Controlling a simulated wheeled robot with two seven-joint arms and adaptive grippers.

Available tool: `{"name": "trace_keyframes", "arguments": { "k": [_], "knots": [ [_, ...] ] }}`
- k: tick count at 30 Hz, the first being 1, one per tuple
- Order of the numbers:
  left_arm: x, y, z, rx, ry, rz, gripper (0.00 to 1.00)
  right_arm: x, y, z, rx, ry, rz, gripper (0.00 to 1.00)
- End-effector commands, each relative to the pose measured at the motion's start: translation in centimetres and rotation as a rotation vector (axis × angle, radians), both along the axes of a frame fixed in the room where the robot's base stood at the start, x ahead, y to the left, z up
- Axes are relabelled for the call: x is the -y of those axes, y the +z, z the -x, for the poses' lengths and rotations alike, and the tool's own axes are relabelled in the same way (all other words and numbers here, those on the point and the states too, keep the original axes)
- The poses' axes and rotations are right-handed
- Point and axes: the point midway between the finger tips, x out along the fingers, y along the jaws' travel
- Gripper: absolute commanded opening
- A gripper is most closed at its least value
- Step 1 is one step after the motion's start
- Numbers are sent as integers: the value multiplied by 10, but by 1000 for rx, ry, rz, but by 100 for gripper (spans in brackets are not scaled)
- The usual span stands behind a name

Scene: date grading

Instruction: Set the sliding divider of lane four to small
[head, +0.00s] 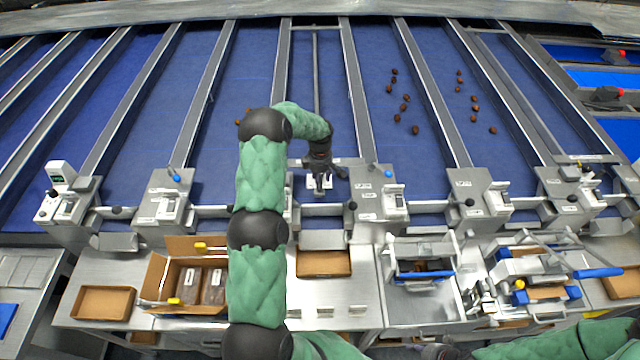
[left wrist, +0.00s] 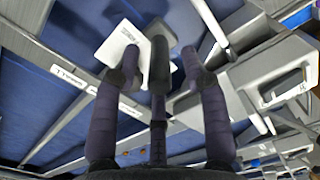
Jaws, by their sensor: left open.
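A long grey divider bar (head: 316,75) runs down the middle of a blue lane in the head view, its lower end hidden behind my left gripper. My left gripper (head: 320,184) is at the front end of this lane, over a white tag. In the left wrist view the open fingers (left wrist: 163,62) stand around a dark grey upright handle, with a white tag plate (left wrist: 124,52) beside it. Contact with the handle cannot be told. A printed scale strip (left wrist: 72,78) shows at the left. My right gripper cannot be made out.
Control boxes line the lane fronts, one with a blue knob (head: 388,174) just right of the gripper. Brown dates (head: 405,98) lie in lanes to the right. An open carton (head: 180,272) and a cardboard tray (head: 323,263) stand on the steel bench.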

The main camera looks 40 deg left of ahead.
Motion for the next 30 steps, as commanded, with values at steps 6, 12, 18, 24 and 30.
{"name": "trace_keyframes", "arguments": {
  "k": [6, 12, 18, 24, 30],
  "knots": [
    [0, -31, 0, 0, 0, 1, 44, 0, 9, 0, 0, 1, 0, 40],
    [0, -44, -1, 2, 0, -1, 44, 0, 12, 0, 0, 1, 0, 40],
    [0, -47, 0, 2, 0, -1, 44, 0, 12, 0, 0, 1, 0, 40],
    [0, -47, 0, 2, 0, 0, 22, 0, 11, 0, 0, 1, 0, 40],
    [0, -47, 0, 1, 0, 0, 0, 0, 11, 0, 0, 1, 0, 40]
  ]
}}
